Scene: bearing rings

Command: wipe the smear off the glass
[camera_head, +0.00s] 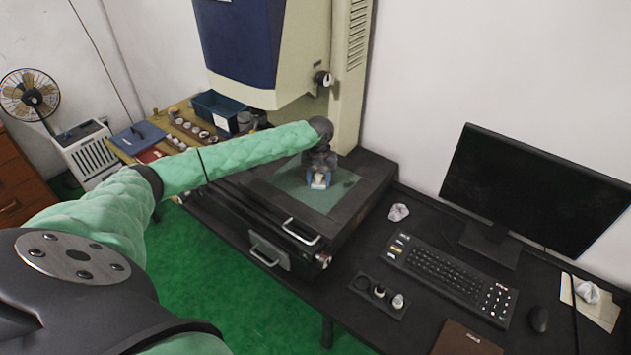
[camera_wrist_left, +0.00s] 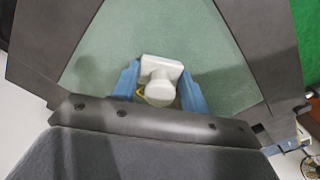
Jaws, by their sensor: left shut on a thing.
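The glass (camera_head: 312,196) is a pale green pane set in the dark stage of a large measuring machine. It also fills the middle of the left wrist view (camera_wrist_left: 215,75). My left gripper (camera_head: 318,182) reaches over the glass, pointing down. Its blue fingers (camera_wrist_left: 160,88) are shut on a white wiping pad (camera_wrist_left: 160,66) with a square base and a round knob. The pad is at the glass; I cannot tell whether it touches. No smear can be made out clearly; a darker patch right of the gripper may be shadow. My right gripper is not in view.
The dark stage frame (camera_head: 358,210) surrounds the glass, and the machine's cream head (camera_head: 300,85) hangs behind. A blue bin (camera_head: 217,112) stands behind left.

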